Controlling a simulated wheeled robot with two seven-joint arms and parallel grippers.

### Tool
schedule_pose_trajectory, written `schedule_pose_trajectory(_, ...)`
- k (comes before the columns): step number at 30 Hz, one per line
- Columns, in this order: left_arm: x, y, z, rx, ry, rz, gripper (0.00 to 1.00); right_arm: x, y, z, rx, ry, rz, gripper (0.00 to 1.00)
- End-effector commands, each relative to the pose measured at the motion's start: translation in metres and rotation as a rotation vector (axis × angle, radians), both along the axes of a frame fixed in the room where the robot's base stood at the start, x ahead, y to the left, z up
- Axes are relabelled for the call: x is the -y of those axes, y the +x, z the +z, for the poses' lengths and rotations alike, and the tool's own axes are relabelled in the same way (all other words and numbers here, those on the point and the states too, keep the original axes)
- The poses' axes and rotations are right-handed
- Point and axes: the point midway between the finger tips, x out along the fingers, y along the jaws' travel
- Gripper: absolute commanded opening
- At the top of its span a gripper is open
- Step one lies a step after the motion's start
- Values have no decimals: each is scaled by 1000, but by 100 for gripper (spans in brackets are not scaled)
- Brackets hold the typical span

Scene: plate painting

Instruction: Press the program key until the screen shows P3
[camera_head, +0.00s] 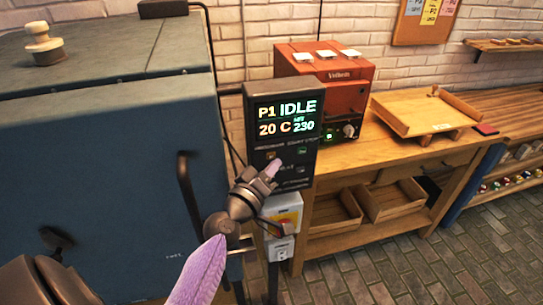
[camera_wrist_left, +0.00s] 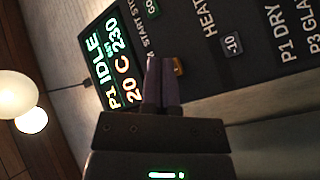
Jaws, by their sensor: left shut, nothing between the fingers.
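The controller box (camera_head: 255,150) stands beside the blue kiln, its lit screen (camera_head: 287,115) reading P1 IDLE, 20 C and SET 230. The same screen shows sideways in the left wrist view (camera_wrist_left: 113,64). Below the screen are small keys, including an amber one (camera_head: 271,155) and a green one (camera_head: 302,151). My left gripper (camera_head: 273,167) is shut and empty, its tips just below the amber key. In the left wrist view the fingertips (camera_wrist_left: 163,68) overlap the panel beside the amber key (camera_wrist_left: 179,66); I cannot tell whether they touch. My right gripper is out of view.
The blue kiln (camera_head: 100,170) fills the left side. A switch box (camera_head: 283,214) hangs under the controller. A red machine (camera_head: 325,85) and a wooden tray (camera_head: 425,110) sit on the wooden bench to the right. The tiled floor (camera_head: 440,255) is clear at lower right.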

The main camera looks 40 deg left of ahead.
Motion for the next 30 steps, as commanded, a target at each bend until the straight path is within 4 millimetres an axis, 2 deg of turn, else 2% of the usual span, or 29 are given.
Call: schedule_pose_trajectory(30,-8,7,0,0,0,0,0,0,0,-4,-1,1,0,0)
